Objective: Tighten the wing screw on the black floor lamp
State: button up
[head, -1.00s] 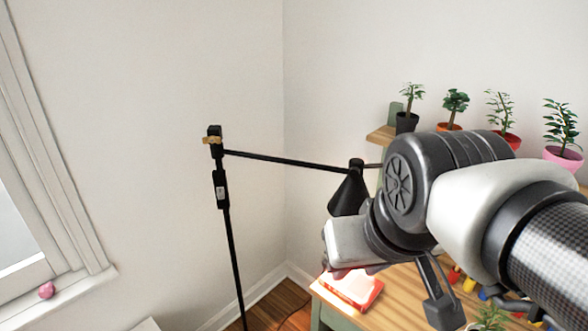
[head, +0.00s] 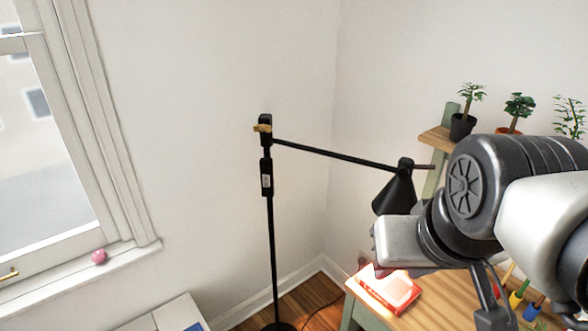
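The black floor lamp (head: 272,230) stands upright in the room's corner, left of the desk. Its thin arm reaches right to a black cone shade (head: 395,190). The brass-coloured wing screw (head: 262,128) sits on the lamp's joint at the top of the pole. My arm comes in from the right, in front of the desk and apart from the wing screw. Its fingers do not show clearly, so I cannot tell how my gripper stands.
A wooden desk (head: 440,300) with a lit red book (head: 388,290) stands under the shade. Potted plants (head: 463,126) stand on a shelf behind my arm. A pink ball (head: 99,256) lies on the windowsill at left. Open space lies left of my arm.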

aim_at(263, 127)
jog(key=l+u, duration=0.15)
jog(key=u, duration=0.2)
jog(key=l+u, duration=0.1)
jog(key=u, duration=0.3)
jog(key=k, duration=0.05)
